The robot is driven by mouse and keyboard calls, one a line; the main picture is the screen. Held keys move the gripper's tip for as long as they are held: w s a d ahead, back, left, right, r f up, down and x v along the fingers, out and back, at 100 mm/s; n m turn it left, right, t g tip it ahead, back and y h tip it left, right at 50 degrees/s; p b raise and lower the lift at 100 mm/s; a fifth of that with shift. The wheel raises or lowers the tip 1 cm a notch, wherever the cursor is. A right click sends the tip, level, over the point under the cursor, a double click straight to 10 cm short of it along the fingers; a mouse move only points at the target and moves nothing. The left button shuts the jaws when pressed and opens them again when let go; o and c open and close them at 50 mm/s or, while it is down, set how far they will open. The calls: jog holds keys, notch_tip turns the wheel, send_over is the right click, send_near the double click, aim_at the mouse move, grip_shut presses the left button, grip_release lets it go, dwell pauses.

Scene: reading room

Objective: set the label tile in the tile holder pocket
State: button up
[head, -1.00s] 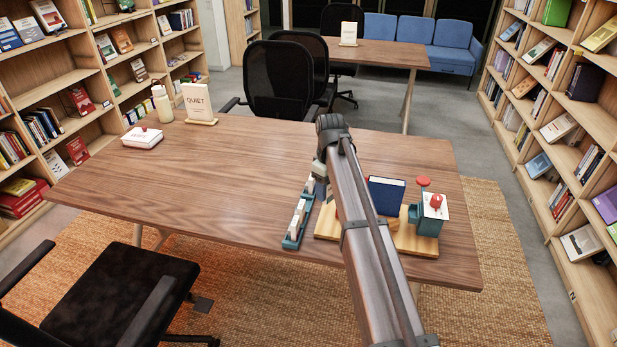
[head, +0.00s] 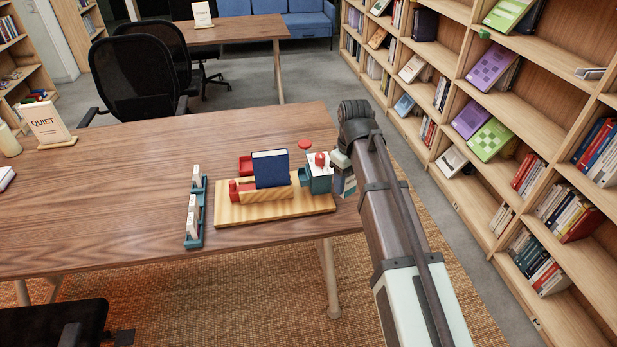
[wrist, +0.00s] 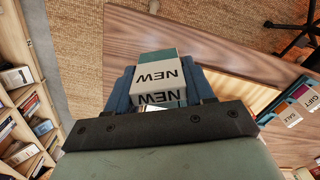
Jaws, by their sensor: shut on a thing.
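My gripper (head: 342,178) is shut on a label tile (wrist: 155,78), white with a teal band and "NEW" in dark letters. In the wrist view the tile sits between the blue fingers (wrist: 156,92). In the head view the tile is small and partly hidden, beside the right edge of the table. A teal rack (head: 196,240) on the table holds several upright white tiles (head: 193,217), with a gap between the far one and the near ones. In the wrist view two tiles read "GIFT" (wrist: 307,97) and "SALE" (wrist: 287,114). I cannot tell which pocket is the tile holder's.
A wooden board (head: 240,214) carries a dark blue book (head: 270,169), red parts and a teal box (head: 319,182) with a white top and red knob, close left of my gripper. A "QUIET" sign (head: 46,124) stands far left. Bookshelves (head: 520,115) line the right. The table's left middle is clear.

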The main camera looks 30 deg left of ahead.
jog(key=w+d+r+m, duration=0.1)
jog(key=w+d+m, duration=0.15)
jog(key=d, duration=0.95)
jog(key=w+d+m, duration=0.2)
jog(key=w+d, duration=0.2)
jog(key=d, duration=0.8)
jog(key=w+d+r+m, duration=0.1)
jog(key=w+d+m, duration=0.15)
jog(key=d, duration=0.95)
jog(key=s+a+n, duration=0.2)
jog(key=a+n, duration=0.2)
jog(key=a, duration=1.1)
jog(key=s+a+n, duration=0.2)
jog(key=a+n, duration=0.2)
jog(key=a, duration=1.2)
jog(key=s+a+n, duration=0.1)
jog(key=a+n, duration=0.3)
jog(key=a, duration=1.2)
jog(key=shift+s+n, duration=0.3)
jog(key=shift+s, duration=0.1)
jog(key=a+n, duration=0.7)
jog(key=shift+w+r, duration=0.15)
jog(key=shift+f, duration=1.95)
jog(key=shift+f, duration=0.15)
